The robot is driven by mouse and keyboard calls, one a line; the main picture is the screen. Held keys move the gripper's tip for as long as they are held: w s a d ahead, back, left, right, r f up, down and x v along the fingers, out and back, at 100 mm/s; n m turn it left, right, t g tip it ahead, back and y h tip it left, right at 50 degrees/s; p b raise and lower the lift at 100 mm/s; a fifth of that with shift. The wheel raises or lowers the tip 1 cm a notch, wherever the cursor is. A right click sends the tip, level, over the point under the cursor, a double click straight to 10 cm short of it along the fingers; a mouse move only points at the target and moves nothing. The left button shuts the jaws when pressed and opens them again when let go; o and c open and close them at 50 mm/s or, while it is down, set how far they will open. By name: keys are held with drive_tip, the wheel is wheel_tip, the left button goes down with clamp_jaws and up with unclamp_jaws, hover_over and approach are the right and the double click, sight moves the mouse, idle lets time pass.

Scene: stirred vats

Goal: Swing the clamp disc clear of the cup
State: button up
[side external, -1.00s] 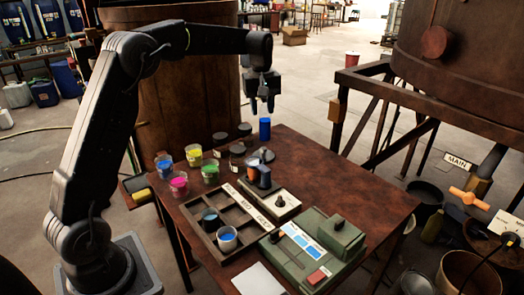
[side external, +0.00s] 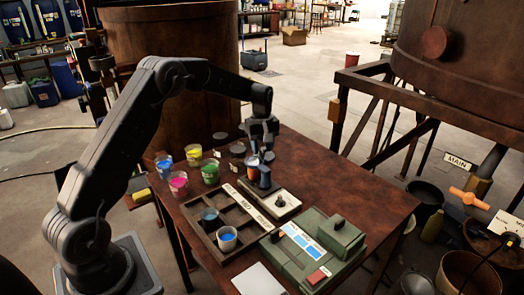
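A small stirrer stand (side external: 282,203) with a pale base, a black knob and a dark blue post (side external: 264,177) stands near the middle of the table. A small cup (side external: 252,164) with an orange-red patch is beside the post top. The clamp disc is too small and too covered by my gripper to make out clearly. My gripper (side external: 262,152) points down just above and behind the post and cup. Its fingers look apart, with nothing clearly held; whether they touch the disc cannot be told.
Yellow (side external: 194,155), green (side external: 210,172), magenta (side external: 178,183) and blue (side external: 164,165) paint cups stand left of the stand. A divided tray (side external: 228,222) holds two blue cups. A green box device (side external: 312,250) is at the front. The table's right side (side external: 355,185) is clear.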

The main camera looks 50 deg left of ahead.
drive_tip(key=shift+f, duration=0.9)
clamp_jaws()
